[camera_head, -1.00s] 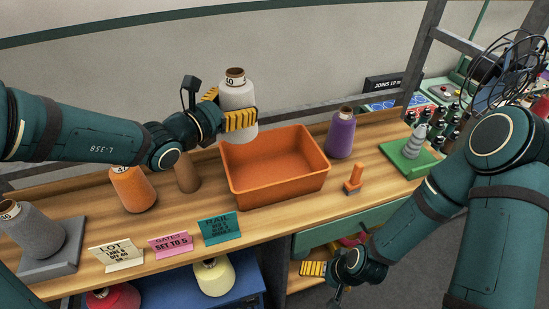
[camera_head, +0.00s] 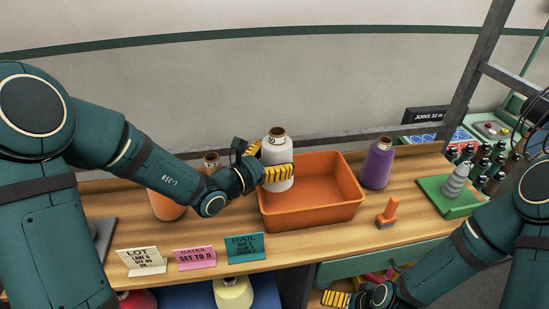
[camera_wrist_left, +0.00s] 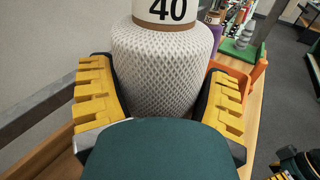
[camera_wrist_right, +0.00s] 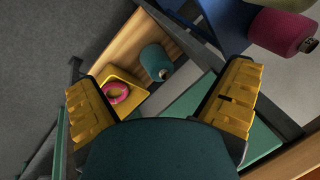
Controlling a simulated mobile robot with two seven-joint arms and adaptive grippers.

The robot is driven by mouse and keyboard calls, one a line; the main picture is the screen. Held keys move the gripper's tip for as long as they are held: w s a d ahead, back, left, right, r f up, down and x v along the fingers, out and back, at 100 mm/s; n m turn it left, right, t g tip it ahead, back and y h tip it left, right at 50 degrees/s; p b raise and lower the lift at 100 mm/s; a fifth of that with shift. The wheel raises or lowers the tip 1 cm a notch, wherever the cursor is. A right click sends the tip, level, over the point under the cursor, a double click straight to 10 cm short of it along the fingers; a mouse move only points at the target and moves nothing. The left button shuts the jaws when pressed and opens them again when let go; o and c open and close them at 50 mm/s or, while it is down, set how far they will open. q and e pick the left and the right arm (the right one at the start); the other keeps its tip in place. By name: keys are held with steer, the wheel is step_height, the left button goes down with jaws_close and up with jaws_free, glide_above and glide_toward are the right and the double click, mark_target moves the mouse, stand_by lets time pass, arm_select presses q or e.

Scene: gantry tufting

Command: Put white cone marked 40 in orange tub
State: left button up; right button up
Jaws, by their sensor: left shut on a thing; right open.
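The white cone (camera_head: 277,150) is upright in my left gripper (camera_head: 278,174), at the left back edge of the orange tub. In the left wrist view the cone (camera_wrist_left: 165,70) shows the number 40 on its top band, between the yellow fingers of my left gripper (camera_wrist_left: 160,95). The orange tub (camera_head: 315,213) stands on the wooden bench and its visible inside is empty. Whether the cone's base is over the tub or behind its rim is hard to tell. My right gripper (camera_wrist_right: 162,95) is open and empty, low in front of the bench by the drawer.
A purple cone (camera_head: 377,164) and an orange stamp-like piece (camera_head: 387,212) stand right of the tub. An orange cone (camera_head: 165,206) is left, partly behind my left arm. Cards including a teal one (camera_head: 245,248) stand in front.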

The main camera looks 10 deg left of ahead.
arm_select(q)
steer(key=shift+r, duration=0.1)
steer(key=shift+s, duration=0.1)
steer(key=shift+f+b, duration=0.55)
steer(key=shift+b, duration=0.1)
steer(key=o, duration=1.1)
steer(key=shift+o, duration=0.2)
